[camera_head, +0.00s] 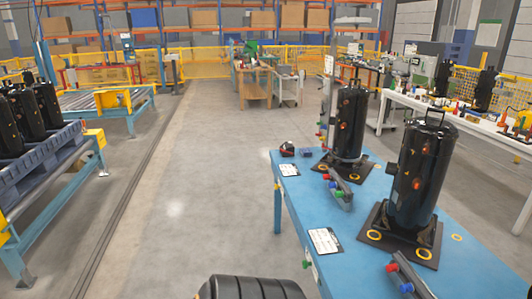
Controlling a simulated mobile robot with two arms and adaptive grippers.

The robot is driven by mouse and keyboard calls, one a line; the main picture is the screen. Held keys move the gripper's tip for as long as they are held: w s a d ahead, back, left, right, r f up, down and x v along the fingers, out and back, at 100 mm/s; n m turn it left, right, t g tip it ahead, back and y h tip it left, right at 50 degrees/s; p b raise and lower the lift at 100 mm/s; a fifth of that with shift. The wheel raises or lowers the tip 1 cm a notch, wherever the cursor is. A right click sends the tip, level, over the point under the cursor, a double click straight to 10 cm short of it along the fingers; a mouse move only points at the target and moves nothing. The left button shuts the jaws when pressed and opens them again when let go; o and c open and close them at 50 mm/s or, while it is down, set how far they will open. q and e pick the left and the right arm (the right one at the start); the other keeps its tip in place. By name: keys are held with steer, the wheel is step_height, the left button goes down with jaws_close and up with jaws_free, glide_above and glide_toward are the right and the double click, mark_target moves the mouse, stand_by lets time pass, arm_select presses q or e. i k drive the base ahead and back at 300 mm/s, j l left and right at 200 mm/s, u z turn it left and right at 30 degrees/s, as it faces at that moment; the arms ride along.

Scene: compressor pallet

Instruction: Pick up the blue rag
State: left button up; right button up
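A small dark blue item (306,153) lies at the far left end of the blue workbench (290,197). It may be the blue rag, but it is too small to tell. A red and black object (287,149) lies just left of it. No other rag-like cloth is clear in view. Neither of my grippers shows in the head view.
Two tall black compressors (413,175) (348,122) stand on dark plates on the workbench. Clipboards (325,241) and hand tools (338,190) lie along its near edge. A black ribbed object (250,288) shows at the bottom. The floor left of the bench is clear.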

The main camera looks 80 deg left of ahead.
mark_target(305, 152)
steer(key=u, duration=2.35)
steer(key=i+j+z, duration=0.2)
steer(key=z, duration=0.15)
steer(key=i+j+z, duration=0.15)
steer(key=z, duration=0.2)
steer(key=i+j+z, duration=0.1)
steer(key=j, duration=0.3)
steer(key=i+j, duration=0.25)
steer(key=j, duration=0.15)
steer(key=i+j+z, duration=0.15)
steer(key=j, duration=0.25)
steer(key=i+j, duration=0.15)
steer(key=j, duration=0.3)
steer(key=i+j+z, duration=0.15)
steer(key=j, duration=0.25)
steer(key=i+j+z, duration=0.1)
steer(key=j, duration=0.35)
